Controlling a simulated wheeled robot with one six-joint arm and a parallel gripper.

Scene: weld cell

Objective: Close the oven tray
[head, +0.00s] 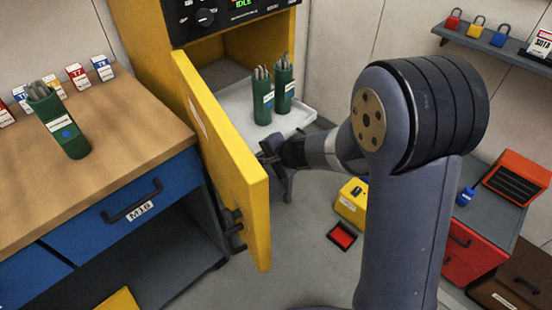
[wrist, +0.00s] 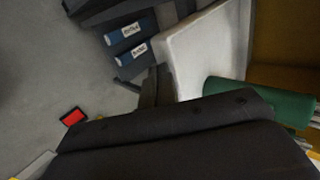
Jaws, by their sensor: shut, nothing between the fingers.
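The oven (head: 140,30) is a yellow cabinet with its door (head: 225,160) standing wide open toward me. Its pale grey tray (head: 235,102) sticks out of the opening and carries two green canisters (head: 262,100) (head: 284,85) with rods in them. The tray also shows in the wrist view (wrist: 205,50), with a green canister (wrist: 255,98) on it. My gripper (head: 266,153) is shut and empty, close to the tray's front edge, between the door and my forearm. In the wrist view my gripper (wrist: 157,85) is beside the tray's edge; I cannot tell whether they touch.
A workbench (head: 100,160) with a blue drawer and a green rod canister (head: 60,125) stands at the left. A yellow box (head: 352,200) and a red-black item (head: 343,235) lie on the floor. A red cabinet (head: 465,245) stands at the right.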

